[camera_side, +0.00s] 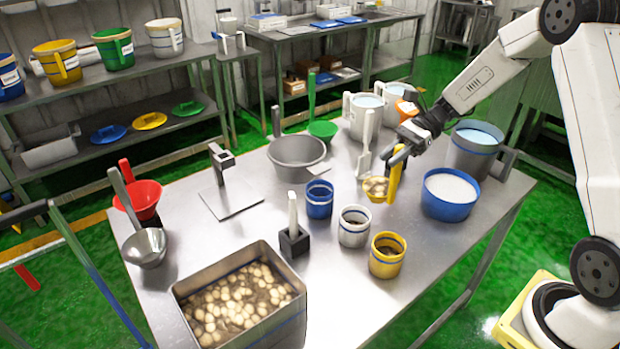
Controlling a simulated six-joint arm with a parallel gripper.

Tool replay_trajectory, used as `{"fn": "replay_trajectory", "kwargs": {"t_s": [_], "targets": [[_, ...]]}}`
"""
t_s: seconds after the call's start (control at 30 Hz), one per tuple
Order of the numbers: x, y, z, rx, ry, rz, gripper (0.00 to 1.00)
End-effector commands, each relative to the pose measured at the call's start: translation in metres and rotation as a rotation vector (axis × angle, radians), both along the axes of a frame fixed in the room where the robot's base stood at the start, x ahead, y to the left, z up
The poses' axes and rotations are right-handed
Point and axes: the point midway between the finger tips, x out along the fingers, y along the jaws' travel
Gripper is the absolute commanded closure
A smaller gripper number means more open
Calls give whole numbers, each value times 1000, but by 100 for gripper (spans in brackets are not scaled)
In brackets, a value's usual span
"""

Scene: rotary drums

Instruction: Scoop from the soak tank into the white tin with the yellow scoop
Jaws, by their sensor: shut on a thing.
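My gripper (401,151) is shut on the upright handle of the yellow scoop (397,178). The scoop's bowl, at the lower left of the handle, seems to hold pale brown round pieces. I cannot tell whether the bowl touches the table or hangs just above it. The white tin (353,239) with blue bands stands upright, in front and left of the scoop, apart from it. Its inside looks dark. The soak tank (283,330), a rectangular metal tank at the front left, holds many pale round pieces in brown liquid, well away from my gripper.
A blue tin (319,207) and a yellow tin (385,266) flank the white tin. A blue tub (449,207) of white stuff stands right of the scoop. A black block (294,242) with a white handle stands between tank and tins. A grey basin (296,155) sits behind.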

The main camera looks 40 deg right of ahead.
Motion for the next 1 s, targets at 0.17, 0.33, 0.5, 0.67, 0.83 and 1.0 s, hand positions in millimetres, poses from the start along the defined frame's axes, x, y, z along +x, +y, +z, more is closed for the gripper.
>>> {"fn": "replay_trajectory", "kwargs": {"t_s": [0.17,0.33,0.5,0.67,0.83,1.0], "targets": [[0,2,0,-14,1,1,100],[0,4,0,-26,2,1,100],[0,5,0,-40,2,1,100],[1,7,1,-52,2,1,100],[1,8,1,-64,4,1,100],[1,10,1,-77,6,1,100]]}}
